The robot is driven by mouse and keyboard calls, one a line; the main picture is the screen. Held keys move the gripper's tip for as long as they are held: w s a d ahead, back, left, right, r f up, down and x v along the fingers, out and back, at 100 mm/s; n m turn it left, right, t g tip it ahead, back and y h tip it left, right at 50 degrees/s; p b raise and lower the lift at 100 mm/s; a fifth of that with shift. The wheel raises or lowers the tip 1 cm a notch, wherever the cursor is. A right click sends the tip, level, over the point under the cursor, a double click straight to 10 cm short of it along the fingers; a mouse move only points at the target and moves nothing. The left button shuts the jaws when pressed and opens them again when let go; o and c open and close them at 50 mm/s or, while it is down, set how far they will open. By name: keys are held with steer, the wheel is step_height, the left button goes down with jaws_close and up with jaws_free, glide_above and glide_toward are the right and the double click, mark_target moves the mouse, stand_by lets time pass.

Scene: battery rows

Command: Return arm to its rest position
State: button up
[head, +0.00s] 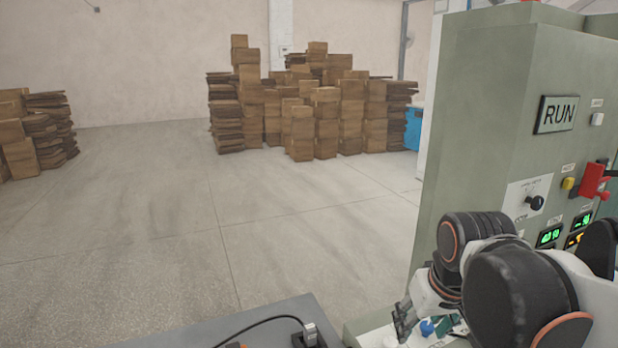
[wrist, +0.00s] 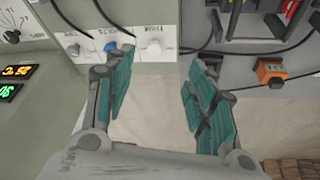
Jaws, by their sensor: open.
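My gripper (wrist: 160,95) is open and empty in the wrist view, its two teal-padded fingers spread apart. Past the left fingertip is a panel with a blue knob (wrist: 111,48) and a white knob (wrist: 154,48). In the head view my arm reaches in from the lower right, in front of the green-grey cabinet (head: 480,130). My gripper (head: 405,318) shows there at the lower right beside the panel's blue knob (head: 427,328). My own arm links hide part of the panel and much of the gripper.
A grey surface (head: 262,327) with a black cable lies at the lower middle. Stacked cardboard boxes (head: 327,115) stand far back.

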steer(key=s+f+t, duration=0.1)
steer(key=s+t, duration=0.2)
steer(key=s, duration=0.5)
steer(key=shift+s+f+m, duration=0.2)
steer(key=shift+f+m, duration=0.05)
steer(key=shift+m, duration=0.15)
stand_by(2.0)
